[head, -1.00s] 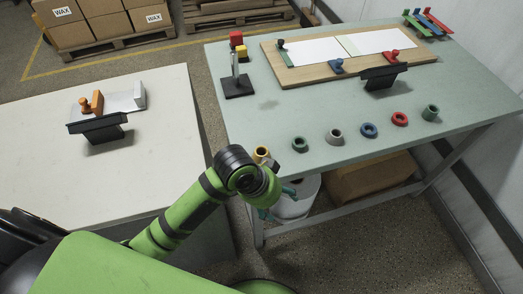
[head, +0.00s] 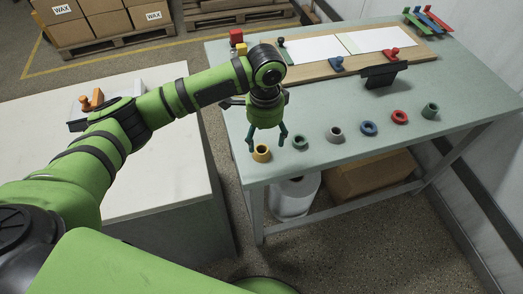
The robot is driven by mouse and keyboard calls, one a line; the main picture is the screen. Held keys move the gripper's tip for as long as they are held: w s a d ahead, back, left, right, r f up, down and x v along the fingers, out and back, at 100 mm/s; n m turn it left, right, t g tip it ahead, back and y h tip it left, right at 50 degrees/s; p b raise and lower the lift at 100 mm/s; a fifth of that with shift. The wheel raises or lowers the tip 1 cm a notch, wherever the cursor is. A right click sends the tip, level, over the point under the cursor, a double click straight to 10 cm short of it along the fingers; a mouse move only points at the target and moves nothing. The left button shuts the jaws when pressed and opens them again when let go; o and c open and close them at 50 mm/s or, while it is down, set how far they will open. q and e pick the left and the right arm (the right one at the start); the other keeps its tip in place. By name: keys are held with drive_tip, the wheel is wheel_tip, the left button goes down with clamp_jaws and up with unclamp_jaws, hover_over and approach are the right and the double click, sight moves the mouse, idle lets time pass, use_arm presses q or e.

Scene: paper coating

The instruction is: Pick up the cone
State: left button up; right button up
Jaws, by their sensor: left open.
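Several short hollow tapered pieces stand in a row on the green table, and I cannot tell which one is the cone. They include a yellow one (head: 261,154), a dark green one (head: 299,143), a grey one (head: 336,134), a blue one (head: 369,129), a red one (head: 399,117) and another green one (head: 430,111). My left gripper (head: 267,143) points down, open and empty, over the front left of the table. Its fingers show just above the yellow piece and left of the dark green one. My right gripper is out of view.
The green table (head: 470,105) carries a wooden board (head: 300,75) with white sheets, a red stamp-like tool (head: 391,53) and a black holder (head: 384,76). A white table (head: 160,170) stands left.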

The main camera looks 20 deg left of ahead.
sight(262, 147)
use_arm(q)
drive_tip(key=f, duration=0.2)
drive_tip(key=a+f+p, duration=0.1)
drive_tip(key=f, duration=0.1)
drive_tip(key=shift+w+f, duration=0.15)
drive_tip(key=shift+f, duration=0.8)
drive_tip(key=shift+d, duration=0.1)
drive_tip(key=c, duration=1.3)
